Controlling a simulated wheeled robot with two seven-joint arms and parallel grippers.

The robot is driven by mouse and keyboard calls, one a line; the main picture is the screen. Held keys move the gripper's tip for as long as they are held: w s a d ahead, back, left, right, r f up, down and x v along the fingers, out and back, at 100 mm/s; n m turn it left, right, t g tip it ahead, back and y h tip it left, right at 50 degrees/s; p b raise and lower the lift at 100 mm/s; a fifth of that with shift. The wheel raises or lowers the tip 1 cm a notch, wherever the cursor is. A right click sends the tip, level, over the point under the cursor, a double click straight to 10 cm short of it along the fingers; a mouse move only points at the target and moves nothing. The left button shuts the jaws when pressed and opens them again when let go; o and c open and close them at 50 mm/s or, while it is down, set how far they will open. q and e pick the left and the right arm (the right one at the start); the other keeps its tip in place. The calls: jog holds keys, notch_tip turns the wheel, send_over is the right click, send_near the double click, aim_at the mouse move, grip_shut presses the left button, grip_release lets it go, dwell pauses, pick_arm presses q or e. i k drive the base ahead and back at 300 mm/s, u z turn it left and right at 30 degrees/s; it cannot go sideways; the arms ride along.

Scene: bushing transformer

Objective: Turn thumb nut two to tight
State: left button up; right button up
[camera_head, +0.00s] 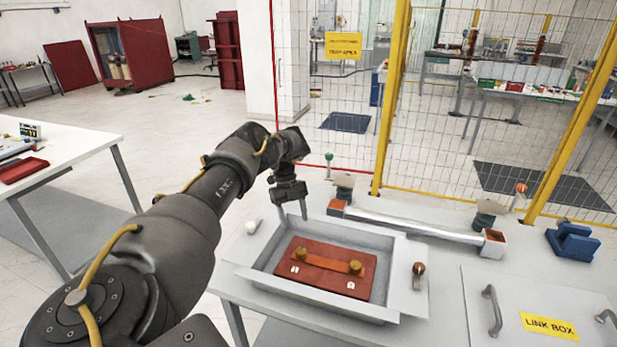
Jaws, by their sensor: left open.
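Two brass thumb nuts stand on a red-brown block inside an open grey box (392,283). The left nut (300,254) and the right nut (354,267) are joined by an orange-brown strip (327,262). Small white tags lie in front of each; their marks are too small to read surely, so I cannot confirm which is nut two. How tight each nut is cannot be told. My left gripper (292,214) is open and empty, above the box's back-left part, apart from both nuts. My right gripper is not in view.
A copper-coloured knob (418,269) sits on the box's right side. A long silver bar (410,223) lies behind the box. A lid marked LINK BOX (548,325) with handles lies to the right. A blue block (572,243) stands beyond it. A yellow-framed mesh fence (392,95) rises behind.

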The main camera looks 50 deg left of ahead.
aim_at(355, 267)
jog(key=k, duration=1)
